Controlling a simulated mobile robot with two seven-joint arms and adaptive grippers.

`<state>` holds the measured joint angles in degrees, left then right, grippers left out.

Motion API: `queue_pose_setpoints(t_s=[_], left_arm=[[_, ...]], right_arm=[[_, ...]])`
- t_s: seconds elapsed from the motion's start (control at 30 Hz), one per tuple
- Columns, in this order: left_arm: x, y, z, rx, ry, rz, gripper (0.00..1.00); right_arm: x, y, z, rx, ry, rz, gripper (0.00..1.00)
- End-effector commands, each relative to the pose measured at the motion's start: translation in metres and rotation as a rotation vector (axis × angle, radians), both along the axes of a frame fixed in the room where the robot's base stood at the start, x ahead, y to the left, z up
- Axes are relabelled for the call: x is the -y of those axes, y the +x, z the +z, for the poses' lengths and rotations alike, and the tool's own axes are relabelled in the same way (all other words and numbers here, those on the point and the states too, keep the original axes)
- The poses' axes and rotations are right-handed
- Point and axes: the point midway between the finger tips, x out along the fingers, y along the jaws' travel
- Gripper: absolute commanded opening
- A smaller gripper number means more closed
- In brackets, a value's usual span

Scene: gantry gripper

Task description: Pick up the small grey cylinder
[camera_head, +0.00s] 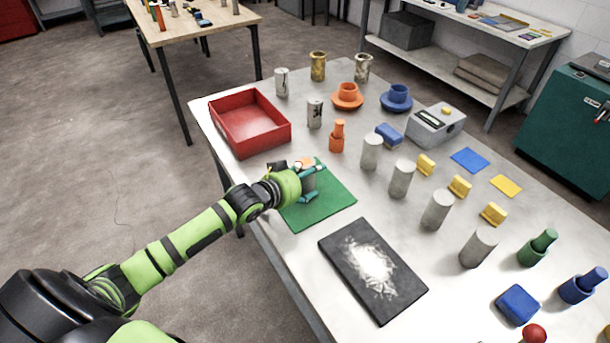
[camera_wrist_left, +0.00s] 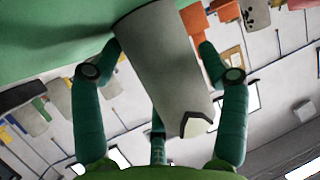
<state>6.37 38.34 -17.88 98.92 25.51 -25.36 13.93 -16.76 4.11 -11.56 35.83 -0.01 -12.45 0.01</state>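A small grey cylinder (camera_head: 309,181) is at the green mat (camera_head: 331,206), partly hidden by my left gripper (camera_head: 309,183). In the left wrist view the cylinder (camera_wrist_left: 165,62) lies between the fingers of my left gripper (camera_wrist_left: 160,47), slanting across the picture. The fingers are spread on both sides of it, with narrow gaps visible, so the gripper looks open around it. Whether the third finger touches it I cannot tell. My right gripper is in neither view.
A red tray (camera_head: 276,143) stands behind the mat. A dark plate with white powder (camera_head: 388,288) lies in front. Several larger grey cylinders (camera_head: 401,180) stand in a row to the right. An orange peg piece (camera_head: 337,138) stands beyond the mat.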

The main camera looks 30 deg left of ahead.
Motion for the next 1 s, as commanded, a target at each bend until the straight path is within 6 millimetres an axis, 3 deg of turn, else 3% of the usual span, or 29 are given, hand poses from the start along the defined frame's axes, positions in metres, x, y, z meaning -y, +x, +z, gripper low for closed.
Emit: queue_pose_setpoints(t_s=[0.03, 0.1, 0.13, 0.57, 0.8, 1.0], left_arm=[[0.000, 0.000, 0.000, 0.000, 0.000, 0.000, 0.52], [0.000, 0.000, 0.000, 0.000, 0.000, 0.000, 0.24], [0.000, 0.000, 0.000, 0.000, 0.000, 0.000, 0.14], [0.000, 0.001, 0.009, 0.008, -0.001, 0.000, 0.14], [0.000, 0.001, 0.044, 0.014, 0.001, -0.002, 0.14], [0.009, -0.037, 0.063, 0.007, -0.001, -0.004, 0.14]], right_arm=[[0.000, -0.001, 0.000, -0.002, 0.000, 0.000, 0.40], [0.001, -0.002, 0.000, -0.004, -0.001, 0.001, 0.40], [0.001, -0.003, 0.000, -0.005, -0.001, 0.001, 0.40], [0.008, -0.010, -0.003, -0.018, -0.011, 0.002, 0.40], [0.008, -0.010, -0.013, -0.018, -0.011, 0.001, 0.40], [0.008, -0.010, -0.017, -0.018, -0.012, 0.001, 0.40]])
